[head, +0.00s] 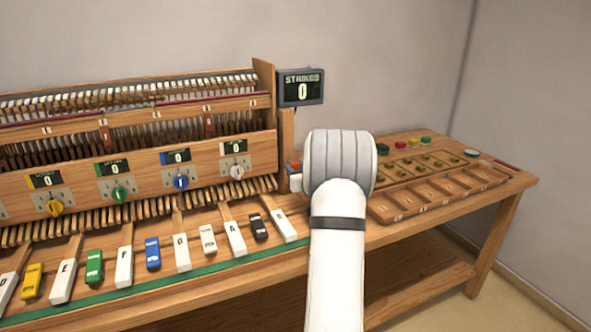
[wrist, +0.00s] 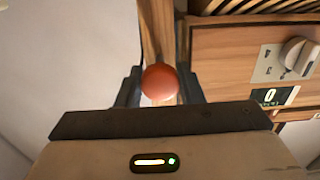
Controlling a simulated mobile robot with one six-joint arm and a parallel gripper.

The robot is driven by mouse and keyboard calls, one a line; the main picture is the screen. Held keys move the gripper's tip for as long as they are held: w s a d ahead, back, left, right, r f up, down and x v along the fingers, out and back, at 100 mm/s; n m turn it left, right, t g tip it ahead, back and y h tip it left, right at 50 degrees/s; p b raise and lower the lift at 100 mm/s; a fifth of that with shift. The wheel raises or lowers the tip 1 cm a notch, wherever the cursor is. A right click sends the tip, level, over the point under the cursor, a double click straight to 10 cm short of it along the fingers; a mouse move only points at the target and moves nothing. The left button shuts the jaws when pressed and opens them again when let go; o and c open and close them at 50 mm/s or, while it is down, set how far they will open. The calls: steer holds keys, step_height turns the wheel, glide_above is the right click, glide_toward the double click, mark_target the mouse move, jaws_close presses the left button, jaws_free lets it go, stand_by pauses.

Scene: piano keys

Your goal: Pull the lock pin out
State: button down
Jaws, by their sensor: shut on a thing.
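The lock pin's round orange-red knob (wrist: 160,82) is between the two dark fingers of my gripper (wrist: 161,90) in the wrist view. My gripper is shut on it. The pin's shaft is hidden behind the knob, so I cannot tell how deep it sits. In the head view a small orange-red patch (head: 295,164) shows at the wooden post, just left of my white wrist. My arm hides most of the gripper there.
The piano cabinet (head: 150,160) with dials and labelled keys stands to the left. A strikes display (head: 301,88) reading 0 is above the post. A compartmented wooden tray (head: 400,204) and several coloured buttons lie on the bench to the right.

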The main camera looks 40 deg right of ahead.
steer(key=shift+f, duration=0.15)
steer(key=c, duration=1.3)
jaws_free()
steer(key=shift+s, duration=0.15)
steer(key=v, duration=0.7)
steer(key=shift+s, duration=0.4)
steer(key=shift+a, duration=0.1)
